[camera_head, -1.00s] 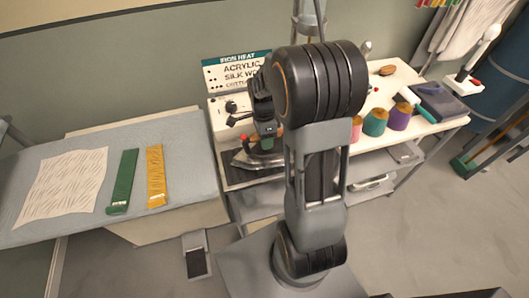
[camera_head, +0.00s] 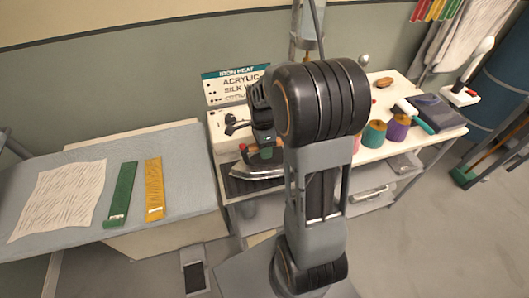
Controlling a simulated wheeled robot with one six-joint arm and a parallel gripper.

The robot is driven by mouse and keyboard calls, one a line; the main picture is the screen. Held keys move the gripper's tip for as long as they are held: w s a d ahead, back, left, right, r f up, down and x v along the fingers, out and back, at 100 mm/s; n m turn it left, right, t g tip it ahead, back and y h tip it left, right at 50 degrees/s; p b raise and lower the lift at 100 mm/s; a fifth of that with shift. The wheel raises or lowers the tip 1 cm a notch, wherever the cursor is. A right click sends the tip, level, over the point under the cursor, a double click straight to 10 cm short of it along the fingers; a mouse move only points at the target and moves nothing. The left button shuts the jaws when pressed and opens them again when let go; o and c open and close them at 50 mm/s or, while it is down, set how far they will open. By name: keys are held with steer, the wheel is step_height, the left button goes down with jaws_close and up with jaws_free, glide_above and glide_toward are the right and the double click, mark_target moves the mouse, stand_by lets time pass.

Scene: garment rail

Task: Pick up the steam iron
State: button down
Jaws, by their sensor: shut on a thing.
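The steam iron (camera_head: 258,172) has a grey metal soleplate and a darker body with green and red parts. It is at the left end of the white worktable, over a black rest pad (camera_head: 234,187). My gripper (camera_head: 263,142) is above it, shut on its upper part. My own arm hides the iron's right side and most of the grip. I cannot tell whether the soleplate touches the pad.
An ironing board (camera_head: 185,150) at left holds a patterned cloth (camera_head: 62,198), a green strip (camera_head: 121,192) and a yellow strip (camera_head: 154,185). A heat sign (camera_head: 232,87) stands behind the iron. Thread spools (camera_head: 374,133) and a folded dark cloth (camera_head: 437,112) are at right.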

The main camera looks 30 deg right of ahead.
steer(key=s+a+r+b, duration=0.2)
steer(key=s+a+r, duration=0.2)
steer(key=a+r, duration=0.7)
steer(key=shift+a+r+b, duration=0.35)
steer(key=shift+a+b, duration=0.05)
steer(key=shift+a, duration=0.85)
steer(key=c, duration=1.5)
jaws_free()
jaws_close()
steer(key=shift+s, duration=0.2)
